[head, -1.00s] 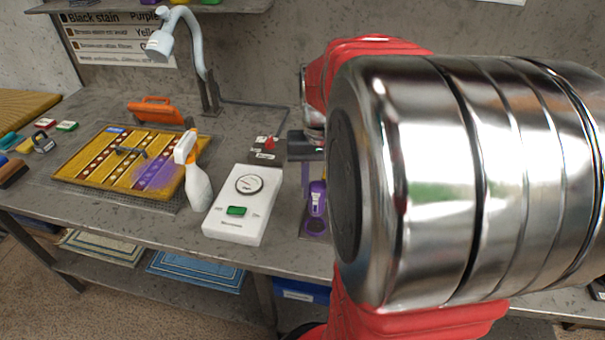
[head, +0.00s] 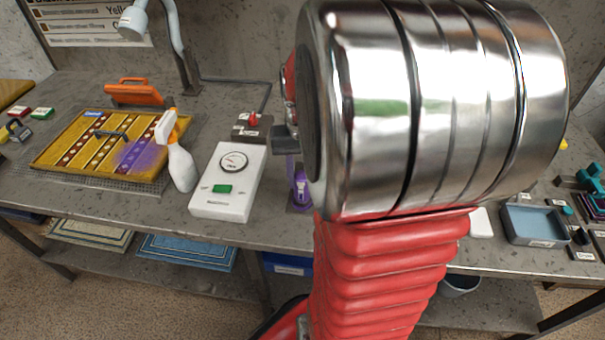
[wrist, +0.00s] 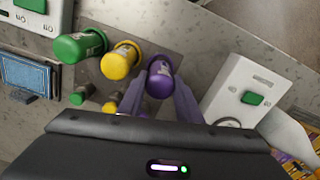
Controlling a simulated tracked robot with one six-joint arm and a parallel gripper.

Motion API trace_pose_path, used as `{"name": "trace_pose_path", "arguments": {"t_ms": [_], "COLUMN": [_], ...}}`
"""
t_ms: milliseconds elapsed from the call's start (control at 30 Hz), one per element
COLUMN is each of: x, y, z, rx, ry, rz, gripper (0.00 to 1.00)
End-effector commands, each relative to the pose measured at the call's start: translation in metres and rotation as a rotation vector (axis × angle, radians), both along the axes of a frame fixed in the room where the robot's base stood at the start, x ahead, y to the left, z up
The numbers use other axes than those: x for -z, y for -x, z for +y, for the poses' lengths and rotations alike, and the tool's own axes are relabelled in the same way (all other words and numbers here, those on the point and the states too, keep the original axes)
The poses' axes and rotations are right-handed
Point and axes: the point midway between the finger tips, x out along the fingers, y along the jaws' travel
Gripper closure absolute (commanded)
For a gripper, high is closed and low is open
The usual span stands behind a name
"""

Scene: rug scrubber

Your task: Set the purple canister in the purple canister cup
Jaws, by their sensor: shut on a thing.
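The purple canister (wrist: 159,80) is between the two purple fingers of my gripper (wrist: 160,84) in the wrist view. My gripper is shut on it. In the head view the purple canister (head: 302,188) shows just left of my large silver arm joint, at the bench's front edge. The fingers are partly hidden there. A green canister (wrist: 80,47) and a yellow canister (wrist: 122,60) stand in a row beside it in the wrist view. I cannot clearly make out the purple canister cup; my gripper body hides much of that area.
A white box with a dial and green button (head: 228,182) stands close left of the canister. A blue-grey tray (head: 535,224) sits at the right. My arm hides the bench's middle.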

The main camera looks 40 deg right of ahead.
Motion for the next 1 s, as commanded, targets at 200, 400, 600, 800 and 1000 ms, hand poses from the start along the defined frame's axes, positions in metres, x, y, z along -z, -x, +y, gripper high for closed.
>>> {"name": "trace_pose_path", "arguments": {"t_ms": [200,400,600,800,1000], "x": [-0.0004,-0.0002,0.0017,0.0038,0.0059], "y": [-0.0001,-0.0001,-0.0001,-0.0001,-0.0003], "z": [0.0,0.0,0.0002,0.0003,0.0003], "rx": [0.0,0.0,0.0,-0.001,-0.001], "ry": [0.001,0.0,0.0,-0.001,0.0], "rz": [-0.001,0.0,0.0,0.001,0.0], "gripper": [0.88,0.88,0.88,0.88,0.88]}}
